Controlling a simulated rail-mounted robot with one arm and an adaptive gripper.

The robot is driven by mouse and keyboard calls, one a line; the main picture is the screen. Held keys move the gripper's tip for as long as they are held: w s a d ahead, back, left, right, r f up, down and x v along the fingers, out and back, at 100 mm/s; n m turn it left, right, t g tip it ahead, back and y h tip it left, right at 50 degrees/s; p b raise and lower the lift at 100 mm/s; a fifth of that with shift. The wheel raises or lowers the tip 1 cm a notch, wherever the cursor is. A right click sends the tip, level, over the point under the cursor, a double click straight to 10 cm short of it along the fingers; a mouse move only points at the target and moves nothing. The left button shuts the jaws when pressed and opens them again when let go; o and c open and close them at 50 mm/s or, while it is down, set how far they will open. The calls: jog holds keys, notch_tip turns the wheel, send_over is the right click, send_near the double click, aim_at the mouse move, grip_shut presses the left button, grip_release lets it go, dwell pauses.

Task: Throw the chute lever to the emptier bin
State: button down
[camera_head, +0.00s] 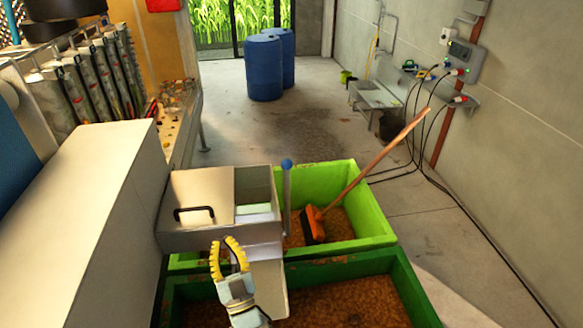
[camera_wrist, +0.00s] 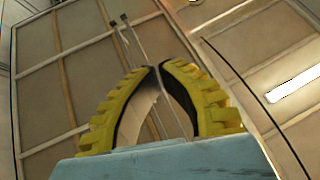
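The chute lever (camera_head: 287,200) is a grey bar with a blue knob, standing nearly upright beside the metal chute box (camera_head: 205,238). A pale spout panel (camera_head: 269,287) slopes from the box over the front bin. The light green back bin (camera_head: 372,205) and darker green front bin (camera_head: 400,285) both hold brown pulp; I cannot surely tell which is emptier. My gripper (camera_head: 222,240), with yellow ribbed fingers, points up in front of the box, left of the lever and apart from it. In the wrist view the fingertips (camera_wrist: 157,66) nearly meet, with nothing held.
A white block (camera_head: 95,215) fills the left. Blue barrels (camera_head: 264,68) stand behind, and cables (camera_head: 420,165) cross the right floor. The wrist view mostly shows ceiling panels (camera_wrist: 45,100).

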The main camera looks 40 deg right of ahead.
jog(key=w+d+m+g+b, duration=0.15)
jog(key=w+d+g, duration=0.45)
jog(key=d, duration=0.9)
jog(key=s+d+r+g+b, duration=0.1)
jog(key=d+g, duration=0.1)
jog(key=d, duration=0.4)
jog(key=s+d+r+g+y+b, duration=0.1)
jog(key=d+g, duration=0.2)
jog(key=d, duration=0.4)
jog(key=shift+s, duration=0.25)
